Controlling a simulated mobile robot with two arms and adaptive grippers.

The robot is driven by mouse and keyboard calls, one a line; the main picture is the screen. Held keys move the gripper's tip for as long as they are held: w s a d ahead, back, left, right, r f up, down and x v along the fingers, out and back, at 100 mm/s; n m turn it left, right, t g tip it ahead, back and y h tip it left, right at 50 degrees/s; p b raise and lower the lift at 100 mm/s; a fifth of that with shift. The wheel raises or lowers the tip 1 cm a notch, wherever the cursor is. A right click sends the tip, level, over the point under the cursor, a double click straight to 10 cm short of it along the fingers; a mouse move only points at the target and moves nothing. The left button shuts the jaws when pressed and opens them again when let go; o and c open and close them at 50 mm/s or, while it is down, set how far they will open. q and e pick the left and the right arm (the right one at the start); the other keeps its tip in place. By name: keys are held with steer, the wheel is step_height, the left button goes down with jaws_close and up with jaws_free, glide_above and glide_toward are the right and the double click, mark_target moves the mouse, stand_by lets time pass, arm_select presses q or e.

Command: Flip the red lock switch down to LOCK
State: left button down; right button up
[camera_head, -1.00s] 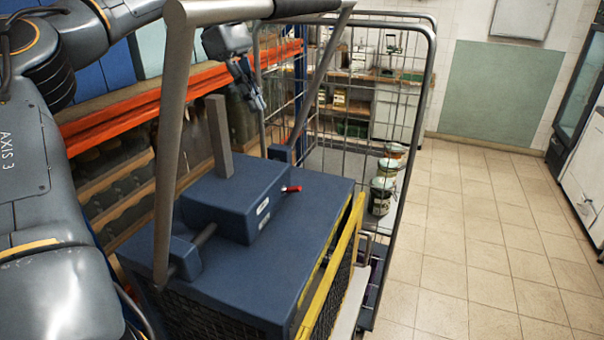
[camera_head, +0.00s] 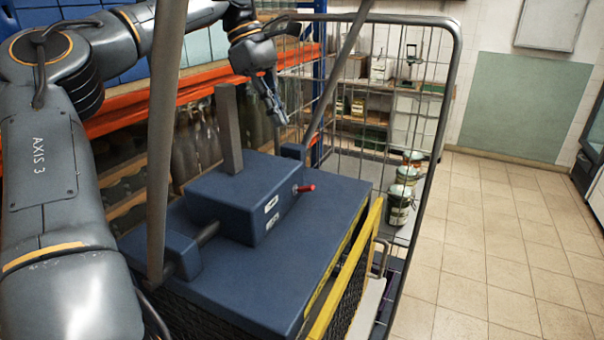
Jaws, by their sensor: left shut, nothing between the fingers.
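The red lock switch (camera_head: 305,188) is a small red lever on the right side of the dark blue box (camera_head: 240,196). It points out to the right, roughly level. Pale labels sit on the box face near it; their text is too small to read. My left gripper (camera_head: 279,115) hangs above and behind the switch, near the grey frame bar, with its fingers pointing down. It is shut and empty, apart from the switch. My right gripper is not in view.
A grey upright post (camera_head: 228,130) rises from the box, and a tilted grey handle frame (camera_head: 166,120) stands around it. Behind is a wire roll cage (camera_head: 457,60) with several jars (camera_head: 399,205). An orange-beamed rack (camera_head: 193,90) is at the left. The tiled floor (camera_head: 490,235) at right is clear.

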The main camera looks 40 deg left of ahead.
mark_target(312, 186)
arm_select(q)
steer(key=p+x, duration=0.3)
steer(key=x, duration=1)
steer(key=shift+w+a+f, duration=0.1)
steer(key=shift+w+f, duration=0.05)
steer(key=shift+y+b, duration=0.35)
steer(key=shift+y, duration=0.05)
steer(key=shift+d+f+y, duration=0.15)
steer(key=shift+d+y, duration=0.1)
steer(key=shift+y, duration=0.05)
steer(key=shift+w+d+f+g+y+b, duration=0.15)
steer(key=shift+d+f+g+y+b, duration=0.2)
steer(key=shift+y+b, duration=0.45)
steer(key=shift+w+d+f+b, duration=0.15)
steer(key=shift+d+f+b, duration=0.15)
steer(key=shift+b, duration=0.45)
steer(key=shift+r, duration=0.2)
steer(key=shift+a, duration=0.1)
